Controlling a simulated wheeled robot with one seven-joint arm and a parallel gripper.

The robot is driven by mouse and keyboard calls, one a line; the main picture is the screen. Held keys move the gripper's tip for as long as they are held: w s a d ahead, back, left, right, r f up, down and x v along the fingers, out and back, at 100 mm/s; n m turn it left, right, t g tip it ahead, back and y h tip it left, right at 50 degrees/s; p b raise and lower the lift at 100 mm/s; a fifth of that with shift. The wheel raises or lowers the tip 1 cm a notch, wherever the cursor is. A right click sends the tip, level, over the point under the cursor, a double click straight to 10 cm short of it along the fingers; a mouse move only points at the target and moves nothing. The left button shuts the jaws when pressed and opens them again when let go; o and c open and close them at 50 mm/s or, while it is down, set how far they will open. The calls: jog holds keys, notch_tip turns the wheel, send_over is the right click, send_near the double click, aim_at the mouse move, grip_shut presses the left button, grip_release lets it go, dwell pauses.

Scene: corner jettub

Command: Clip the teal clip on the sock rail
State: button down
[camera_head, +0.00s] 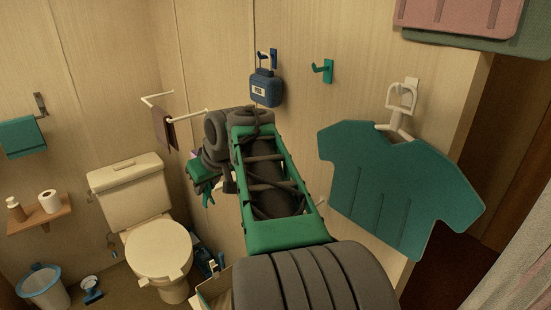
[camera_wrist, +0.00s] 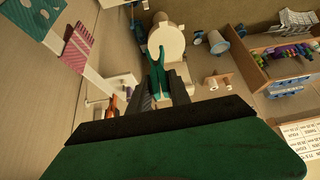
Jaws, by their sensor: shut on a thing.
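My gripper (camera_wrist: 160,88) is shut on the teal clip (camera_wrist: 157,62), which sticks out beyond the dark fingertips in the wrist view. In the head view the gripper end is beyond my arm and mostly hidden, with a bit of green (camera_head: 208,198) showing below it. In the wrist view a patterned teal sock-like cloth (camera_wrist: 35,16) and a pink checked one (camera_wrist: 78,46) hang at upper left, beside a white piece (camera_wrist: 93,78). That piece may be part of the sock rail; I cannot tell. The clip is apart from the cloths in the picture.
A white wall rail (camera_head: 188,115) with a brown cloth (camera_head: 165,130) is behind my arm. The toilet (camera_head: 158,246) stands at lower left. A blue padlock-like piece (camera_head: 266,92), a teal hook (camera_head: 322,71) and a teal shirt shape (camera_head: 395,185) are on the wall. A wooden shelf (camera_wrist: 254,73) is at right.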

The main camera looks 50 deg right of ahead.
jog(key=s+d+r, duration=0.2)
jog(key=s+d, duration=0.2)
jog(key=d, duration=0.4)
jog(key=s+d+r, duration=0.2)
jog(key=s+d, duration=0.3)
jog(key=d, duration=0.3)
jog(key=shift+s+r, duration=0.25)
jog(key=shift+s, duration=0.05)
jog(key=shift+d, duration=0.1)
jog(key=shift+f+b, duration=3.1)
jog(key=shift+f, duration=0.85)
jog(key=c, duration=1.1)
grip_release()
